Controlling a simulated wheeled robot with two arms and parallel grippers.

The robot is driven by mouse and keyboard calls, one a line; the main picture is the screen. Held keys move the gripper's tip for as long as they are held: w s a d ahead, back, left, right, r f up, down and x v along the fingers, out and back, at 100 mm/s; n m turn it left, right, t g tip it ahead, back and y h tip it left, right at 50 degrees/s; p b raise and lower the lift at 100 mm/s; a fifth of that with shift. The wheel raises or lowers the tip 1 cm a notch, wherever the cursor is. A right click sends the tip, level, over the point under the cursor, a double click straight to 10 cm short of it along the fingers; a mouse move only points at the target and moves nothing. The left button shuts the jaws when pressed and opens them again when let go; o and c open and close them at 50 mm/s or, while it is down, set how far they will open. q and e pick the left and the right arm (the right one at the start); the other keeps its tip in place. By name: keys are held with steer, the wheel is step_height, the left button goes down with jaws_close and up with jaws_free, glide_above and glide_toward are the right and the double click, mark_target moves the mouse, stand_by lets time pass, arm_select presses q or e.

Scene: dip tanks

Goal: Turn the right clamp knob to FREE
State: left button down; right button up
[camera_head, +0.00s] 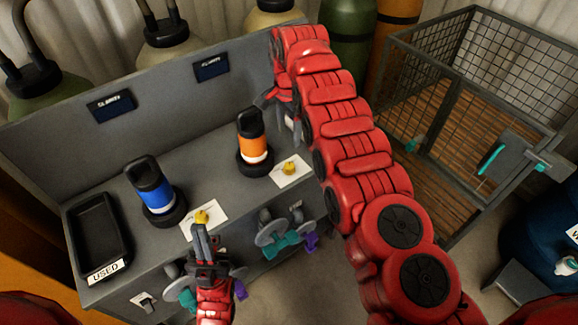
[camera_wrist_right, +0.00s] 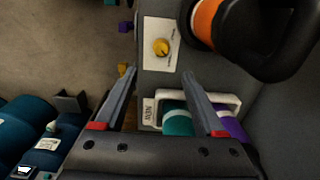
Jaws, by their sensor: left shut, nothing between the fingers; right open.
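The right clamp knob (camera_head: 289,168) is a small yellow knob on a white plate beside the orange-banded black cylinder (camera_head: 253,138). The knob also shows in the right wrist view (camera_wrist_right: 161,47), just beyond and between my open right fingertips (camera_wrist_right: 159,76), which look apart from it. The plate's lettering is too small to read. In the head view my right arm hides most of the right gripper. The left clamp knob (camera_head: 201,217), also yellow, sits on its own white plate. My left gripper (camera_head: 198,232) is shut and empty, at the bench's front edge by that plate.
A blue-banded cylinder (camera_head: 155,191) stands beside a black tray labelled USED (camera_head: 99,235). A white-rimmed tray labelled NEW (camera_wrist_right: 150,113) holds teal and purple items under my right fingers. Clips (camera_head: 275,235) hang at the bench front. A wire cage (camera_head: 440,90) stands right.

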steer(key=b, duration=0.8)
glide_above(289, 165)
step_height(289, 165, down, 9)
steer(key=shift+s+r, duration=0.1)
steer(key=shift+s, duration=0.05)
step_height(289, 165, down, 6)
steer(key=shift+r, duration=0.15)
steer(key=shift+c, duration=0.2)
jaws_close()
